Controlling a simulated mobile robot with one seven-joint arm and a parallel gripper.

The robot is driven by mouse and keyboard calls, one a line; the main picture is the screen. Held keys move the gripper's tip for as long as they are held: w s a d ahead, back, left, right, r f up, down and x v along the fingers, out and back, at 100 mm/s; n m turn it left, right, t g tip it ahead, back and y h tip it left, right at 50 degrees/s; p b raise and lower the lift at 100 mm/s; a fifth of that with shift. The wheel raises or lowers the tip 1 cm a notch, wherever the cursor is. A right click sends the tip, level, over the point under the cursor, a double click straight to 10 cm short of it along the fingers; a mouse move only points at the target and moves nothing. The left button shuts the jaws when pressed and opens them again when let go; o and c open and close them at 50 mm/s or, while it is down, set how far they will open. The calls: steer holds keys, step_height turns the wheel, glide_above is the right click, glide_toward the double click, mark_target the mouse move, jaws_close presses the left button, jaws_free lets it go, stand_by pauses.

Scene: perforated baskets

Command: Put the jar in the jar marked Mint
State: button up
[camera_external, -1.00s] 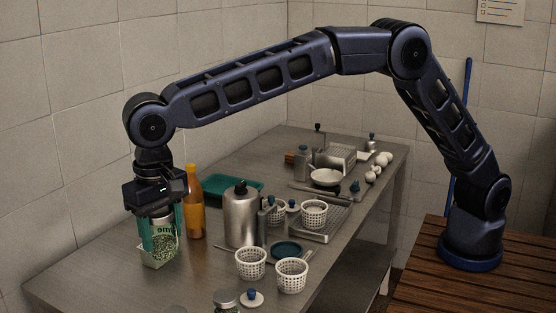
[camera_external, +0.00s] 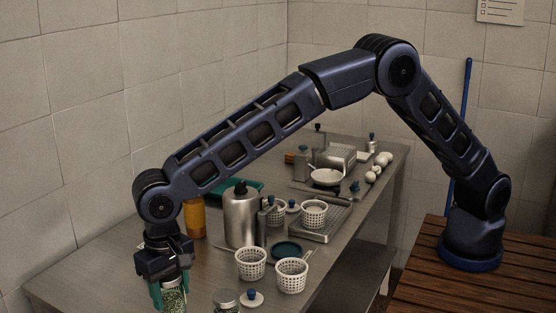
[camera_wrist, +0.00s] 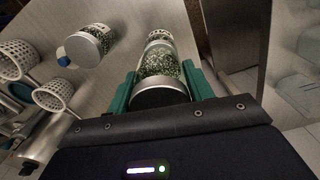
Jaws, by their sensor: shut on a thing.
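My gripper (camera_external: 171,285) is shut on a glass jar of green herbs (camera_external: 174,300) at the bottom left of the external view. In the wrist view this jar (camera_wrist: 160,65) sits between the green fingers, its dark round lid toward the camera. A pale band with dark lettering shows at its far end; I cannot tell whether it belongs to this jar or another. A second jar (camera_external: 225,300) with a grey lid stands on the table to the right, also seen in the wrist view (camera_wrist: 85,47). No label reads clearly as Mint.
The table (camera_external: 100,265) is bare at left.

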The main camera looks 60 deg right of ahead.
steer(key=shift+f, duration=0.15)
steer(key=o, duration=1.1)
step_height(320, 180, up, 12)
steer(key=shift+r, duration=0.1)
